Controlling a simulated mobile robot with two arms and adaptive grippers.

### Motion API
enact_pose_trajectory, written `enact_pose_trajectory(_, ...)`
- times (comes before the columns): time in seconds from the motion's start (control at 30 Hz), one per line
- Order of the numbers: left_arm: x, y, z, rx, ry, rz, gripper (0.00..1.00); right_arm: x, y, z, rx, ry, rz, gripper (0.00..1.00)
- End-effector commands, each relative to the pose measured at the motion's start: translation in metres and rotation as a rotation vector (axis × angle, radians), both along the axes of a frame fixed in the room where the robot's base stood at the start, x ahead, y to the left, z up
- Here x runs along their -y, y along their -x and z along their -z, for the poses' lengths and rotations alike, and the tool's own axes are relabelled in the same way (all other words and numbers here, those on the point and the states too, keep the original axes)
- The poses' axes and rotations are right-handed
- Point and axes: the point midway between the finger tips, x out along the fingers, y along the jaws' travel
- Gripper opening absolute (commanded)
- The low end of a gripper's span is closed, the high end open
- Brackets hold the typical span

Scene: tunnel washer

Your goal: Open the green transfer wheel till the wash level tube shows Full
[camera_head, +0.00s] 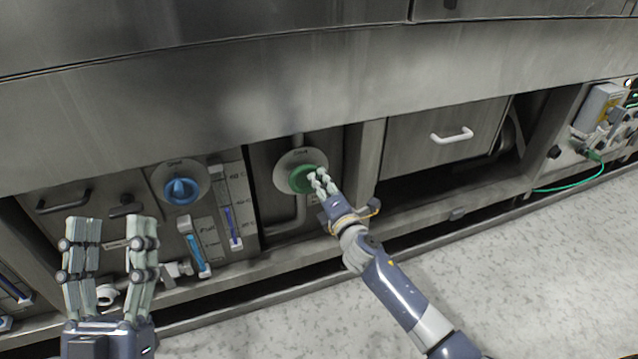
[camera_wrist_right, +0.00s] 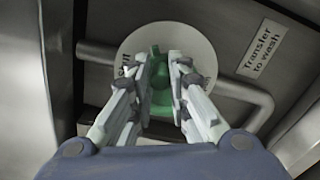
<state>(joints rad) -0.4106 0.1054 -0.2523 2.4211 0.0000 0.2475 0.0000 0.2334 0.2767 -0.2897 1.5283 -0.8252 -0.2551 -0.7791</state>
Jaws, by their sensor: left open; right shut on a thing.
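The green transfer wheel (camera_head: 302,178) sits on a round pale plate in a recess of the machine's lower front. In the right wrist view the wheel (camera_wrist_right: 158,88) lies between my fingers, below a label reading "Transfer to wash" to its right. My right gripper (camera_head: 319,177) is shut on the wheel and partly hides it. My left gripper (camera_head: 110,225) is open and empty at the lower left. A level tube with blue fill (camera_head: 232,226) stands left of the wheel, and a second blue-filled tube (camera_head: 194,254) is lower left. Their marks are too small to read surely.
A blue knob (camera_head: 180,190) on a round plate is left of the wheel. A drawer with a white handle (camera_head: 452,136) is to the right. A pipe (camera_wrist_right: 255,98) passes beside the wheel. The speckled floor (camera_head: 520,270) is clear at the right.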

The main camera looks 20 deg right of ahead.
Motion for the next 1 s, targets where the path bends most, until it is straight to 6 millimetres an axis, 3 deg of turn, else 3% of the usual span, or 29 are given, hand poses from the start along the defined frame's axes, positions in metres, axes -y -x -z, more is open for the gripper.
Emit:
enact_pose_trajectory(0.5,-0.001,0.007,-0.008,0.053,0.016,0.003,0.50,0.006,0.000,0.015,-0.018,-0.448,0.004,0.00)
enact_pose_trajectory(1.0,0.000,0.002,-0.003,0.018,0.004,0.001,0.50,0.006,0.000,0.021,-0.025,-0.628,0.004,0.00)
